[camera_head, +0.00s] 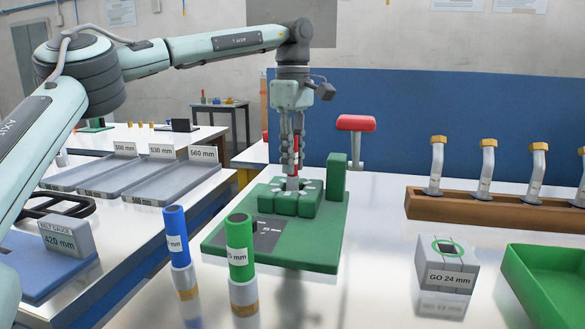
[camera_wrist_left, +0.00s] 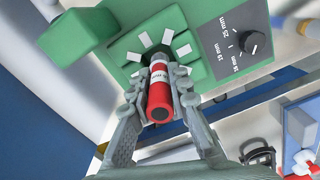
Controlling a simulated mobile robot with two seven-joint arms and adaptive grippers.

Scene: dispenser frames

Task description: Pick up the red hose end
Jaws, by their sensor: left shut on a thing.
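The red hose end (camera_wrist_left: 158,97), with a white label, stands upright between the fingers of my left gripper (camera_wrist_left: 159,78). In the head view the left gripper (camera_head: 292,170) points straight down over the green crimping fixture (camera_head: 325,243) and is shut on the red hose end (camera_head: 296,148). The hose end's lower tip is at the middle opening of the fixture, among white-marked jaw pieces; how deep it sits is hidden. The fixture's dial (camera_wrist_left: 254,43) and size scale show in the left wrist view. My right gripper is not in view.
A blue hose end (camera_head: 176,235) and a green hose end (camera_head: 240,247) stand in front of the fixture. A grey gauge block (camera_head: 447,266), a green tray (camera_head: 540,285) and a wooden rack (camera_head: 480,212) with bent fittings are to the right. A red-topped lever (camera_head: 356,124) rises behind.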

